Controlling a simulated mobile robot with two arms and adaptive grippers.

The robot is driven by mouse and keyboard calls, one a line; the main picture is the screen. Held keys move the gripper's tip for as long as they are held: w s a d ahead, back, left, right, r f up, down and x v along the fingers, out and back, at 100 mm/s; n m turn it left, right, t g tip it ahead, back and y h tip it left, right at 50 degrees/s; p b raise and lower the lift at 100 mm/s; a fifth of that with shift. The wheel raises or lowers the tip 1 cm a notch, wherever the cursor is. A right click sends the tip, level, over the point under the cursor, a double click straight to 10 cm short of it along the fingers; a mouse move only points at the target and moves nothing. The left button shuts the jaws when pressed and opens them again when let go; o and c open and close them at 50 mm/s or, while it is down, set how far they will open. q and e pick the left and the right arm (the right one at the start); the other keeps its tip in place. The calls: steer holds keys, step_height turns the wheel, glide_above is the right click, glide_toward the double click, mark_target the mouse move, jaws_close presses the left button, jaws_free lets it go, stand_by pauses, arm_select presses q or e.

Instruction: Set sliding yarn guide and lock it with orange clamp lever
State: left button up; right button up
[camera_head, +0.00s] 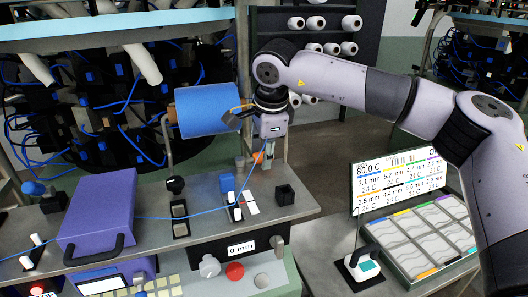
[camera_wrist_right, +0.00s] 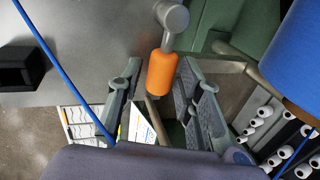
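The orange clamp lever (camera_wrist_right: 162,72) stands out from a grey round-headed stem in the right wrist view. In the head view a small part of the orange lever (camera_head: 258,157) shows by the gripper's fingers. My right gripper (camera_wrist_right: 158,75) is open, with a finger on each side of the orange handle; a gap shows on the left side. In the head view my right gripper (camera_head: 265,160) points down at the bench's back edge. A small black-and-white part (camera_head: 235,207) on the bench, with blue yarn passing it, may be the sliding yarn guide. My left gripper is not in view.
A blue spool (camera_head: 205,110) hangs close to my right gripper. Blue yarn (camera_head: 190,215) runs across the bench (camera_head: 215,175) to a purple box (camera_head: 100,215). A "0 mm" display (camera_head: 241,247) faces front. A black block (camera_head: 285,195) and a screen (camera_head: 398,180) stand right.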

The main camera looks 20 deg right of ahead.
steer(key=shift+o, duration=0.7)
steer(key=v, duration=1.2)
steer(key=shift+r, duration=0.1)
